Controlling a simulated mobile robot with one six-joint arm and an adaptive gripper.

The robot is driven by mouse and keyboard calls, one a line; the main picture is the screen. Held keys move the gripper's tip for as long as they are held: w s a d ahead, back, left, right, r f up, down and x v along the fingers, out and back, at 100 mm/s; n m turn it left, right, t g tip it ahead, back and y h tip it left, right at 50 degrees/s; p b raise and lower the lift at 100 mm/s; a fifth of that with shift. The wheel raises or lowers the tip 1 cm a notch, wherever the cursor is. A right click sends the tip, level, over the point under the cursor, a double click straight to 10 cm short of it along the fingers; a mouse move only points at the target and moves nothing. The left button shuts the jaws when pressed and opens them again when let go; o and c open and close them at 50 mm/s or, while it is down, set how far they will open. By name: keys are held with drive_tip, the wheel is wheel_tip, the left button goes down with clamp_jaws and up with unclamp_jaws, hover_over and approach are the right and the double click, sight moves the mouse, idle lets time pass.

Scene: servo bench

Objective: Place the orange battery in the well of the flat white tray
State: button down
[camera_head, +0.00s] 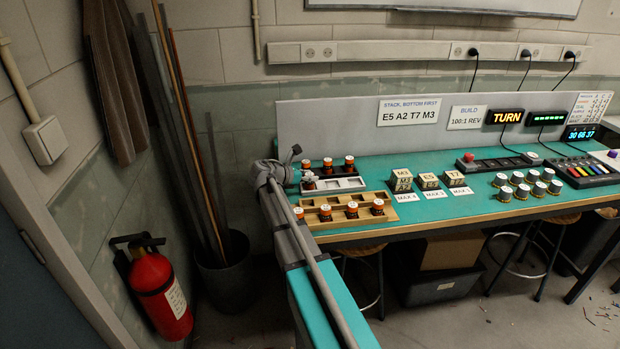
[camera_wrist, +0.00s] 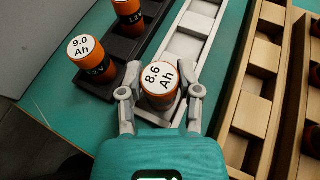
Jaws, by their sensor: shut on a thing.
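The orange battery (camera_wrist: 161,92), with a white top marked 8.6 Ah, is between the two fingers of my gripper (camera_wrist: 160,97) in the wrist view. My gripper is shut on it. The flat white tray (camera_wrist: 171,58) runs away behind the battery, with empty square wells showing. The battery is over or in the tray's near end; its base is hidden, so I cannot tell if it is seated. In the head view, my gripper (camera_head: 307,178) is at the left end of the white tray (camera_head: 345,184).
A dark tray (camera_head: 325,171) with orange batteries is behind the white one; one battery (camera_wrist: 87,55) there reads 9.0 Ah. A wooden tray (camera_head: 340,222) with several batteries is in front. Stacked blocks (camera_head: 402,181) stand to the right on the teal bench.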

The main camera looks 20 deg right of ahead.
drive_tip(key=shift+f, duration=0.15)
drive_tip(key=shift+c, duration=1.5)
unclamp_jaws()
drive_tip(key=shift+r, duration=0.25)
drive_tip(key=p+v, duration=0.4)
drive_tip(key=v, duration=0.8)
drive_tip(key=shift+p, duration=0.3)
